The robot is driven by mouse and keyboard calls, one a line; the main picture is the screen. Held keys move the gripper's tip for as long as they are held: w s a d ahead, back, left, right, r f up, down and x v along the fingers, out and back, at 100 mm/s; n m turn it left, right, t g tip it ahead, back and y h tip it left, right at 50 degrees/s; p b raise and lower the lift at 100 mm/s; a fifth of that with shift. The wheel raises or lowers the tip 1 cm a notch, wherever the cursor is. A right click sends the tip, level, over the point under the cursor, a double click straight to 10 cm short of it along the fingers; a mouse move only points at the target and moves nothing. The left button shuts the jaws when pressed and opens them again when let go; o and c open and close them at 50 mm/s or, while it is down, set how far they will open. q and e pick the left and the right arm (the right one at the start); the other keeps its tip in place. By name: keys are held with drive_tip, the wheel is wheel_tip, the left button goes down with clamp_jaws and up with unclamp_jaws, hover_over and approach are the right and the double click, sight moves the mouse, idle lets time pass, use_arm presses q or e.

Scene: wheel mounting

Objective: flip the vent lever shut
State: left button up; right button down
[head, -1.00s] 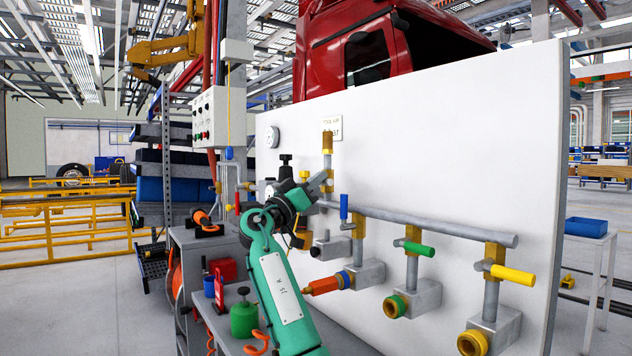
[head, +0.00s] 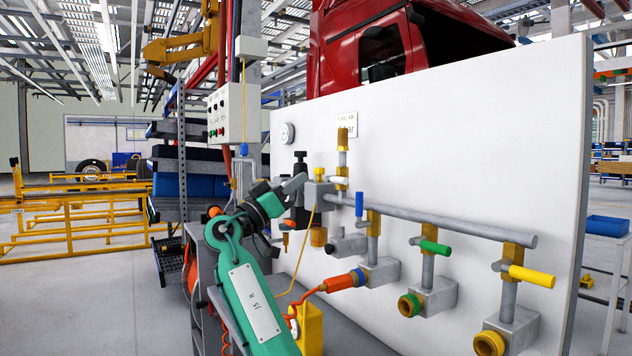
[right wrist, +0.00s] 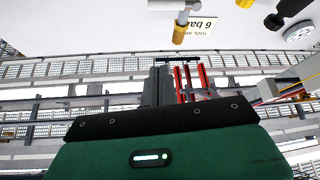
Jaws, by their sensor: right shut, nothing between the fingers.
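In the head view, a short white lever (head: 339,180) lies roughly crosswise on the vertical pipe below the brass fitting (head: 342,140); it appears to be the vent lever. Its end also shows at the top edge of the right wrist view (right wrist: 168,5), near the same brass fitting (right wrist: 179,34). My right gripper (head: 298,183), on the green arm, is shut and empty. It is left of the white lever and apart from it in the picture, in front of the regulator area, which it partly hides. My left gripper is not in view.
A manifold pipe (head: 440,222) carries a blue lever (head: 359,205) upright, and green (head: 435,247) and yellow (head: 531,276) levers sideways. An orange hose plug (head: 338,283) sits in one outlet. A gauge (head: 286,133) is on the white panel (head: 470,140). A grey cart stands at lower left.

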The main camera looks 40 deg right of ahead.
drive_tip(key=a, duration=0.2)
drive_tip(key=shift+s+a, duration=0.1)
drive_tip(key=shift+a, duration=0.2)
idle(0.3)
